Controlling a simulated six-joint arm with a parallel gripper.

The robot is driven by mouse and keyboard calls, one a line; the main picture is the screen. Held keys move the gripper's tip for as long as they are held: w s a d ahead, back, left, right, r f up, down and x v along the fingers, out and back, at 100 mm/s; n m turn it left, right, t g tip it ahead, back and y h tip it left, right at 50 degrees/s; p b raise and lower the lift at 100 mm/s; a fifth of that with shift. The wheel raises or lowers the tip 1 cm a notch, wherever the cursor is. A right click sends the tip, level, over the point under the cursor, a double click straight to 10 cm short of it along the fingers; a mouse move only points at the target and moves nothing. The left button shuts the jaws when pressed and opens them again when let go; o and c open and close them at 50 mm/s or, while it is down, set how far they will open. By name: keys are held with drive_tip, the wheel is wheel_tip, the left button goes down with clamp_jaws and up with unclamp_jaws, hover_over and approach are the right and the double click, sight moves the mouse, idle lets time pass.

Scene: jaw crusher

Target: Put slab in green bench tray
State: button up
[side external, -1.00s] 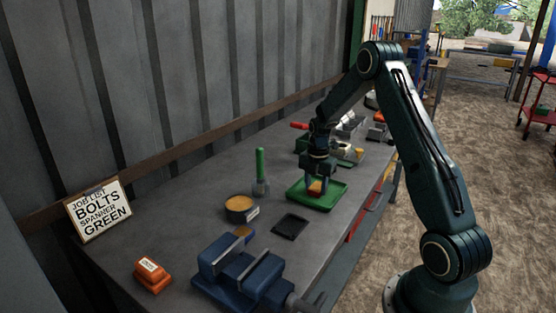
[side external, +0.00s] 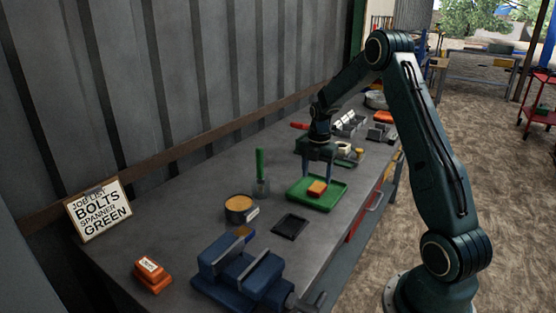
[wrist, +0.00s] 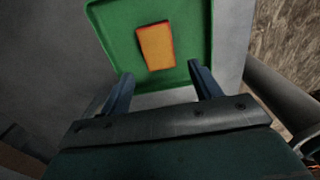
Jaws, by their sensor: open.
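The slab (side external: 317,188) is a small orange block with a yellowish top. It lies inside the green bench tray (side external: 331,204), flat on its floor. In the wrist view the slab (wrist: 156,46) sits near the middle of the visible part of the tray (wrist: 102,22). My gripper (side external: 318,176) is above the tray, toward its back edge, clear of the slab. In the wrist view my gripper (wrist: 160,80) has its two fingers wide apart with nothing between them, and the slab shows beyond the fingertips.
A blue vice (side external: 238,272), a dark flat tray (side external: 290,226), a round tin (side external: 240,208) and a green-handled brush (side external: 261,172) stand nearer the camera. An orange block (side external: 151,275) is at the front left. Several bins and parts crowd the bench behind my gripper.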

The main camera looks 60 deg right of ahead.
sight(315, 189)
wheel_tip(315, 189, up, 8)
drive_tip(key=shift+f, duration=0.2)
drive_tip(key=shift+a, duration=0.1)
idle(0.6)
drive_tip(key=s+a+r+m+t, duration=0.1)
drive_tip(key=s+a+r+m, duration=0.1)
drive_tip(key=a+r+m, duration=0.3)
drive_tip(key=s+a+r+m+t+h, duration=0.1)
drive_tip(key=s+a+r, duration=0.15)
drive_tip(key=a, duration=0.45)
drive_tip(key=s+a+r+m+t, duration=0.1)
drive_tip(key=s+a+r+m, duration=0.1)
drive_tip(key=a+r, duration=0.35)
drive_tip(key=s+a+m+t+y, duration=0.1)
drive_tip(key=s+a+m+t, duration=0.1)
drive_tip(key=s+a+m, duration=0.8)
drive_tip(key=shift+s+a+f+t, duration=0.25)
drive_tip(key=shift+s+a, duration=0.7)
drive_tip(key=shift+s, duration=1.4)
drive_tip(key=shift+r, duration=0.1)
